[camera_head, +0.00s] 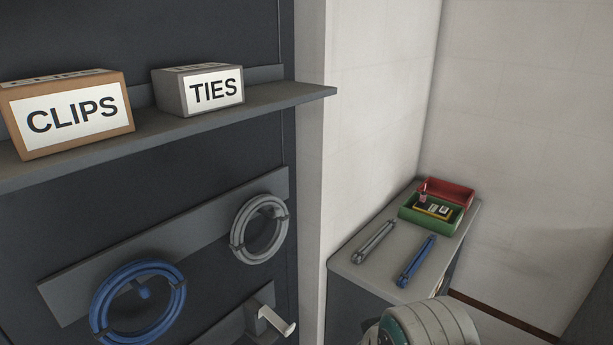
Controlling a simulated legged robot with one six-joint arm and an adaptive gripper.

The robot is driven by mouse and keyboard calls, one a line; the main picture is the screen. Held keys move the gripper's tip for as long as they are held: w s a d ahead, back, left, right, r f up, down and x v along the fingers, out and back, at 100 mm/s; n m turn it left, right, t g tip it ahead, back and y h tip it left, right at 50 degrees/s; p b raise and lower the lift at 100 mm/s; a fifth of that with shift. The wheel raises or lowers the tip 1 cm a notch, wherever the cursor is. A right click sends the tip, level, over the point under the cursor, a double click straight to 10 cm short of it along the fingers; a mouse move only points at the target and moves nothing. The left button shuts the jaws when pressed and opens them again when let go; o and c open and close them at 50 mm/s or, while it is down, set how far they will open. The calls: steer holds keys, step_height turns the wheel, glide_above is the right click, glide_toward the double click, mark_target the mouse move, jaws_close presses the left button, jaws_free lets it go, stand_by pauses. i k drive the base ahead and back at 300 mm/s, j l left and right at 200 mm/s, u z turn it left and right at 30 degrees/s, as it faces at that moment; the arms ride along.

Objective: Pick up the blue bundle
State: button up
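Two blue things show in the head view. A coiled blue cable (178,301) hangs from a grey plate on the dark rack at the lower left. A long, thin blue bundle (417,262) lies flat on the grey cabinet top (372,278), near its front right edge. A similar grey bundle (374,242) lies to its left, apart from it. A rounded grey and teal part of my own arm shows at the bottom edge, in front of the cabinet. My gripper's fingers are not in view.
A green tray (409,223) with small items and a red tray (468,191) stand at the cabinet's back. A grey coil (281,241) and a hook (277,321) are on the rack. Boxes marked CLIPS (70,143) and TIES (213,109) stand on a protruding shelf (298,96).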

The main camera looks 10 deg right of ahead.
mark_target(404, 278)
steer(key=i+l, duration=0.15)
steer(key=l, duration=0.2)
steer(key=i+l, duration=0.15)
steer(key=l, duration=0.2)
steer(key=i+l, duration=0.15)
steer(key=l, duration=0.2)
steer(key=i+l, duration=0.15)
steer(key=l, duration=0.2)
steer(key=i+l, duration=0.15)
steer(key=l, duration=0.2)
steer(key=u, duration=0.05)
